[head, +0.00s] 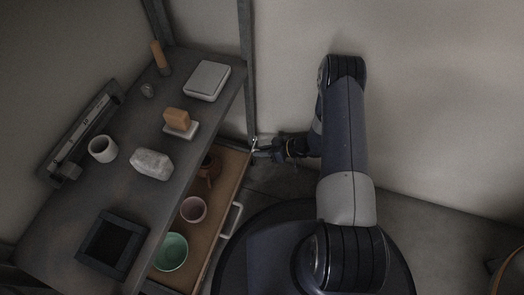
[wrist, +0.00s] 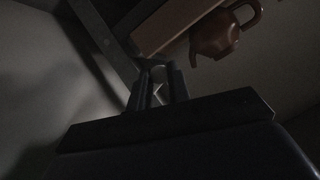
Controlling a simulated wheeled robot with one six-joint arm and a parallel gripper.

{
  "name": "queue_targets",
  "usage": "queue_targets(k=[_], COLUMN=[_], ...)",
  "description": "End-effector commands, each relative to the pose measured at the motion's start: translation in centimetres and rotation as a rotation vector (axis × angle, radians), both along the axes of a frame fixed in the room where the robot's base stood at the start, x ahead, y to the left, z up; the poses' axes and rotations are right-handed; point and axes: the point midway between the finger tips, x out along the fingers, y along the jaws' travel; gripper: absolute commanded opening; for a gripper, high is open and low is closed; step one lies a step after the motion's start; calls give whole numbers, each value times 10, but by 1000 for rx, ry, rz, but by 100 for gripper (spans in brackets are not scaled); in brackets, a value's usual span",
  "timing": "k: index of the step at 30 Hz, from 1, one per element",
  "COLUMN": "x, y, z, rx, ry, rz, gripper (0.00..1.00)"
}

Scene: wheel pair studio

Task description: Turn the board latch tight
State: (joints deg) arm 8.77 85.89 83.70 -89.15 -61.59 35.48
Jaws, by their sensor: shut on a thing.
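My gripper (head: 262,148) is at the grey upright post (head: 247,75), by the far right corner of the shelf unit. In the wrist view its two dark fingers (wrist: 157,82) are closed around a small pale piece (wrist: 157,73), which seems to be the board latch. The fingers cover most of the latch, and the picture is dark, so how far it is turned cannot be told.
An open drawer (head: 236,176) below the shelf (head: 75,190) holds a brown pot (head: 210,168), a pink cup (head: 193,209) and a green bowl (head: 171,252). The pot also shows near the fingers in the wrist view (wrist: 215,37). Several small objects stand on the shelf.

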Motion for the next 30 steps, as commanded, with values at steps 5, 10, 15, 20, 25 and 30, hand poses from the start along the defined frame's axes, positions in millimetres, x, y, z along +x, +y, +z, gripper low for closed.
queue_targets(k=[5,10,15,20,25,30], x=[-1,-1,-1,-2,-2,-1], y=[0,0,0,0,1,0], z=[2,4,4,4,4,4], rx=[25,38,42,42,43,42], ry=[64,92,101,100,100,98], rz=[1,0,0,0,1,0], gripper=[0,0,0,0,23,37])
